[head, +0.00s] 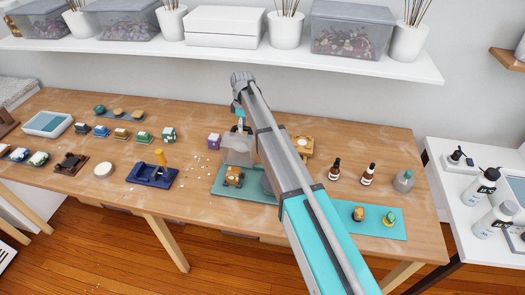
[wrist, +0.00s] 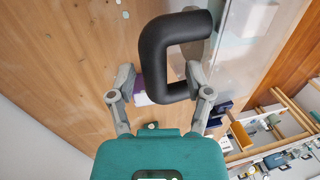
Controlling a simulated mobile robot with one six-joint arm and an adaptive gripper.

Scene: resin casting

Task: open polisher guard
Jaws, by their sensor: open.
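The polisher guard (head: 238,150) is a clear, boxy cover above the green polisher base (head: 230,188) in the head view. My arm hides part of the polisher. In the wrist view the clear guard panel (wrist: 241,42) is at the upper right, with a thick black loop handle (wrist: 152,50). My gripper (wrist: 160,78) is open, with one finger on each side of the handle's near end. I cannot tell whether either finger touches it. In the head view my gripper (head: 240,118) is just above the guard.
A purple box (head: 213,141) stands left of the guard. A blue fixture with a yellow lever (head: 155,172) is farther left. Two dropper bottles (head: 335,168) and a teal mat (head: 370,222) are at the right. A shelf (head: 330,62) runs along the wall behind.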

